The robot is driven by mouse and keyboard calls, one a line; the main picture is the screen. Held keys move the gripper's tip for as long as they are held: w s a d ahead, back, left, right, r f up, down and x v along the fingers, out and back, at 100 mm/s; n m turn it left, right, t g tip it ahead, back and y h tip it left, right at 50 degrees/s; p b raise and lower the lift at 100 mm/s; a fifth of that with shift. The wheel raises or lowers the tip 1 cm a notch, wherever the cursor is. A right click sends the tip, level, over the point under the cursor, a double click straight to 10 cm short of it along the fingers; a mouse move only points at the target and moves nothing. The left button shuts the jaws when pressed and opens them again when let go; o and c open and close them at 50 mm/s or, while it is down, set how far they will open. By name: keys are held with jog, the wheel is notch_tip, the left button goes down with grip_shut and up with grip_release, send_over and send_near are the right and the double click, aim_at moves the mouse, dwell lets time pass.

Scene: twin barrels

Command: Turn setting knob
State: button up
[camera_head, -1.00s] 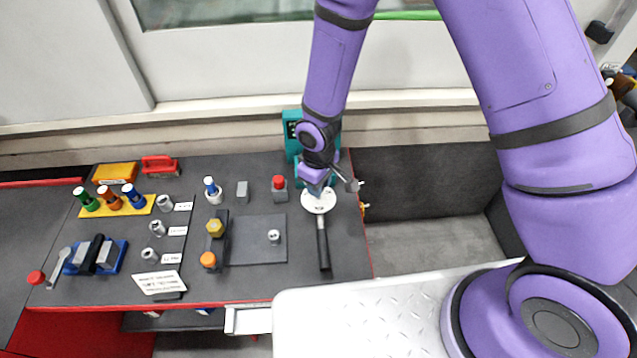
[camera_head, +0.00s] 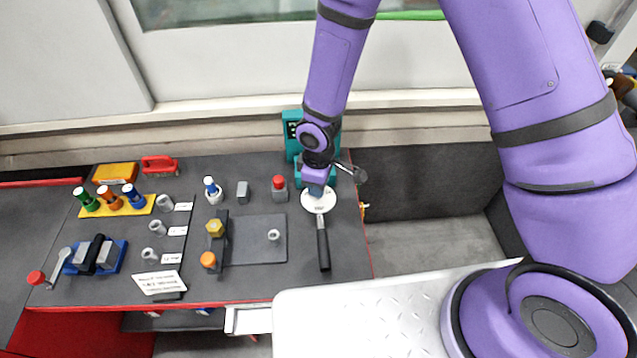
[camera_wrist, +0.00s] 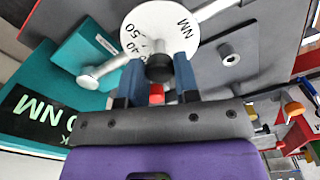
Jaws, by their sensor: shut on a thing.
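In the head view my gripper (camera_head: 318,187) points down over the white dial (camera_head: 318,201), hiding the knob. A black handle (camera_head: 323,248) runs from the dial toward the front edge of the bench.
A teal device (camera_head: 293,128) stands behind the gripper; its display shows "NM" in the wrist view (camera_wrist: 35,108). A grey plate (camera_head: 258,252) with a small fitting lies left of the handle.

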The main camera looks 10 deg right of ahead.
jog(key=o, duration=0.9)
notch_tip(320, 180, up, 11)
jog(key=shift+f, duration=0.1)
dwell(0.4)
jog(key=s+d+r+m+t, duration=0.1)
jog(key=d+r+m, duration=0.2)
jog(key=d+r, duration=0.6)
jog(key=s+d+r+m+t, duration=0.25)
jog(key=d+r, duration=0.35)
jog(key=r, duration=0.6)
jog(key=s+d+r+m, duration=0.2)
jog(key=s+d+r, duration=0.1)
jog(key=s, duration=0.2)
jog(key=s+d+r+m+t, duration=0.1)
jog(key=s+d+r+m, duration=0.2)
jog(key=s+r, duration=0.1)
jog(key=s+d+r+m, duration=0.2)
jog(key=s+d+r, duration=0.1)
jog(key=s, duration=0.3)
jog(key=shift+d+r+m+t, duration=0.25)
jog(key=shift+r+m+t, duration=0.1)
jog(key=shift+r, duration=0.2)
